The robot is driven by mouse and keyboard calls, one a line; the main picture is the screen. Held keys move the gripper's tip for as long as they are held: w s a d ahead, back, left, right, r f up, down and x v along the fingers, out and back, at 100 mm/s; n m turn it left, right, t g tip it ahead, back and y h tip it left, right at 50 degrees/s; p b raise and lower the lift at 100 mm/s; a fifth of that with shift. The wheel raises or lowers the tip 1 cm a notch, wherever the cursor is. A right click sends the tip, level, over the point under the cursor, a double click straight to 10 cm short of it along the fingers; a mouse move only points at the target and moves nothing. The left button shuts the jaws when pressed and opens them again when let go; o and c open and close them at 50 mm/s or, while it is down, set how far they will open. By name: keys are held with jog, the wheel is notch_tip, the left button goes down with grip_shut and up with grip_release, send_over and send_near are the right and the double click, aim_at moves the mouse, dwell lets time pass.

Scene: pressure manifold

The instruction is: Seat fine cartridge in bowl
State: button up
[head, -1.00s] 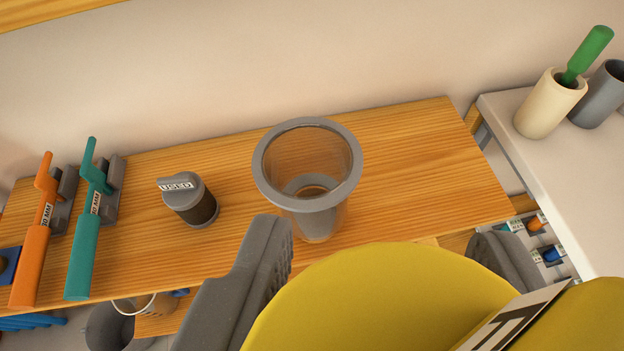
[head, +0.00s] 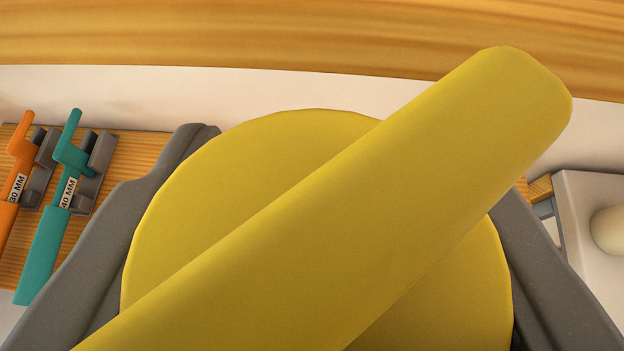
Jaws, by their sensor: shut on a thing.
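My gripper (head: 350,165) is shut on a large yellow round piece with a broad bar across its top, which I take to be the fine cartridge (head: 400,190). Its grey fingers lie along the left and right sides of the piece. The bar slants from lower left to upper right, and no label shows on it. The cartridge fills the middle of the view and hides its own lower end. The bowl is hidden now, so I cannot tell whether the cartridge is above it, in it or touching it.
A white surface (head: 580,190) with a cream cup (head: 610,230) is at the right. A wooden board (head: 250,35) crosses the top.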

jog(key=shift+w+f, duration=0.2)
jog(key=shift+w, duration=0.1)
jog(key=shift+a+f+b, duration=0.1)
jog(key=shift+f+b, duration=0.45)
jog(key=shift+b, duration=0.05)
notch_tip(320, 180, down, 10)
jog(key=b, duration=0.8)
jog(key=shift+r+b, duration=0.2)
jog(key=shift+b, duration=0.2)
jog(key=shift+a, duration=0.1)
jog(key=o, duration=1.1)
